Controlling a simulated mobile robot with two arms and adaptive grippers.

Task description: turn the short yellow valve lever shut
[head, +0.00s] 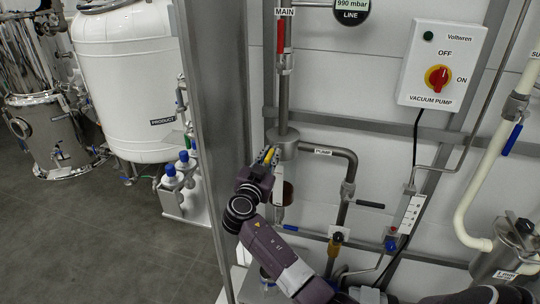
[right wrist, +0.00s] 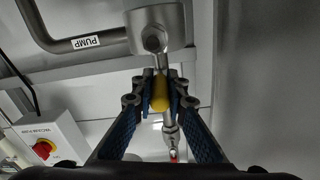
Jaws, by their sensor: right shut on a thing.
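The short yellow valve lever (right wrist: 159,95) sits between the fingers of my right gripper (right wrist: 160,92) in the right wrist view. The gripper is shut on it. The lever meets a round metal fitting on a steel cylinder body (right wrist: 172,22). In the head view my right gripper (head: 268,158) is at the side of that steel body (head: 283,140) on the vertical MAIN pipe, and only a bit of yellow (head: 271,156) shows between its fingers. My left gripper is not in view.
A red-handled valve (head: 281,37) is on the MAIN pipe above. The PUMP pipe (head: 345,155) leads off to the right. A vacuum pump switch box (head: 441,63) hangs on the wall. A metal post (head: 210,130) stands close left, with open floor (head: 110,240) beyond it.

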